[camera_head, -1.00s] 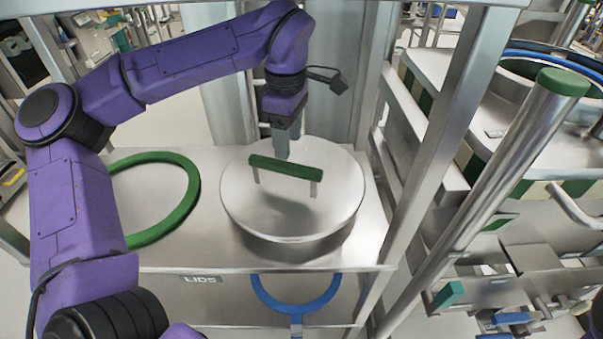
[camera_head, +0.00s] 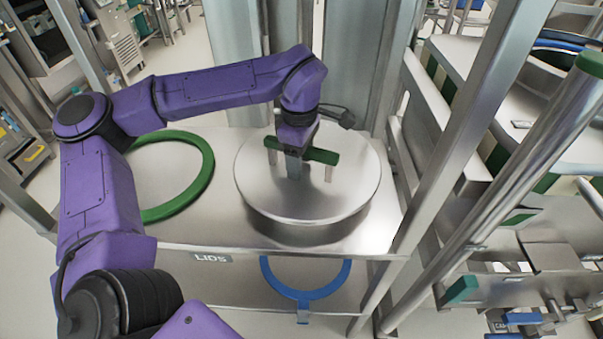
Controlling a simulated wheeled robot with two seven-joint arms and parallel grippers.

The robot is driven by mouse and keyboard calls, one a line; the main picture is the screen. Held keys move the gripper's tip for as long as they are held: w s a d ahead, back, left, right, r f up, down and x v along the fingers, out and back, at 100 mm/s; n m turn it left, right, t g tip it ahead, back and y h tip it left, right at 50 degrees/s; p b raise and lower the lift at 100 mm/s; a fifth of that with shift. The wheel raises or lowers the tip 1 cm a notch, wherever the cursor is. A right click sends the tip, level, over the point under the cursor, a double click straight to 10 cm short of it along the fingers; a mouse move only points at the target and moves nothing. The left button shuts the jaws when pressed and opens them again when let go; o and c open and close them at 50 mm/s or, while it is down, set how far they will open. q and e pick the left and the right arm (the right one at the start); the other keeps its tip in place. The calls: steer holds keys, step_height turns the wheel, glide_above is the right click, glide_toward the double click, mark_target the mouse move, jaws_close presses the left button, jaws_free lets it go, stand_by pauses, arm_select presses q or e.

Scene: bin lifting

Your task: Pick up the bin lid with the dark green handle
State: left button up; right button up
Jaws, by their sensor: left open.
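The round metal bin lid (camera_head: 335,195) lies on the steel shelf (camera_head: 225,235). Its dark green bar handle (camera_head: 322,156) stands on two metal posts. My left gripper (camera_head: 293,172) points down at the handle, left of the bar's middle, and covers part of it. It is open, and its finger shows in front of the bar, low over the lid. Whether the fingers straddle the bar cannot be told. My right gripper is not in view.
A green ring (camera_head: 205,175) lies on the shelf left of the lid. A blue ring (camera_head: 305,292) is on the level below, under the LIDS label (camera_head: 211,258). Steel posts (camera_head: 450,150) rise close on the right.

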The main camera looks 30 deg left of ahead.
arm_select(q)
steer(key=shift+f, duration=0.25)
stand_by(0.3)
jaws_close()
stand_by(1.2)
steer(key=shift+w+r+p, duration=0.1)
steer(key=shift+p, duration=0.2)
